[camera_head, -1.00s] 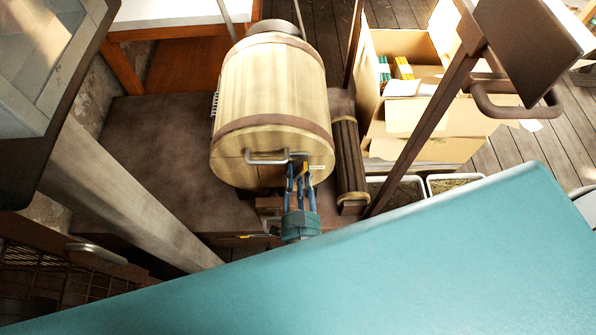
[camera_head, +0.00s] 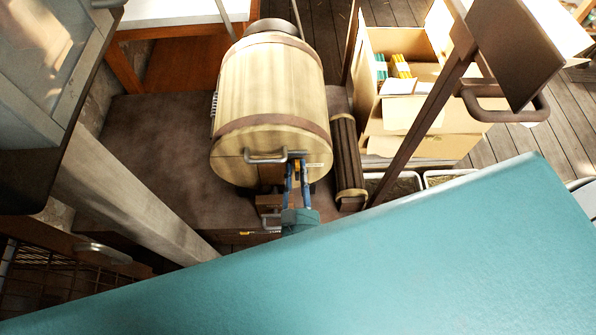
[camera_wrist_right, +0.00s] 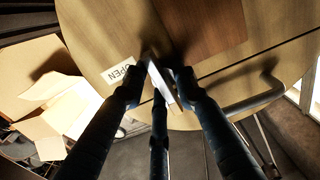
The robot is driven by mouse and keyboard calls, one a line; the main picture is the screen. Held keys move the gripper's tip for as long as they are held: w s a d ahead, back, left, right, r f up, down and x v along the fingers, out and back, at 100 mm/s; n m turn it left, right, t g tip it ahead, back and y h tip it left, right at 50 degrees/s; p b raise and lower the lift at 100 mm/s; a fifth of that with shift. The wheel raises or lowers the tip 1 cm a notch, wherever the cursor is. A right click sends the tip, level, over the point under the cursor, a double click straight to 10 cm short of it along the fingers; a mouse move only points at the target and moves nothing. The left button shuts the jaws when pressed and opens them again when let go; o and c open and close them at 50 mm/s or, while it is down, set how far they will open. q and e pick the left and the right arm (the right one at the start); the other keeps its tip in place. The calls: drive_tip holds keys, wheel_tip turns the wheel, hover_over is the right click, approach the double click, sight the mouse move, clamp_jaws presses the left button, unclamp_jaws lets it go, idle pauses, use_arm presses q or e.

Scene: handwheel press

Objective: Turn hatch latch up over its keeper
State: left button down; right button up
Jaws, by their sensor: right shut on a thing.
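The wooden barrel-shaped press body (camera_head: 270,90) lies with its round end toward me. A metal bar handle (camera_head: 265,157) crosses that end; it also shows in the right wrist view (camera_wrist_right: 255,100). My right gripper (camera_head: 297,168) is at this end, just right of and below the handle. In the right wrist view its dark fingers are shut on a pale, narrow metal piece (camera_wrist_right: 163,82), apparently the latch. The fingers cover part of it. I cannot make out the keeper. My left gripper is not in view.
An "OPEN" label (camera_wrist_right: 118,72) is on the barrel's end near the fingers. A dark slatted roll (camera_head: 347,160) lies right of the barrel. An open cardboard box (camera_head: 420,115) stands behind it. A slanted post (camera_head: 125,185) stands at left.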

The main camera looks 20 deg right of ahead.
drive_tip(key=shift+d, duration=0.2)
drive_tip(key=o, duration=0.8)
drive_tip(key=shift+o, duration=0.2)
drive_tip(key=shift+a, duration=0.1)
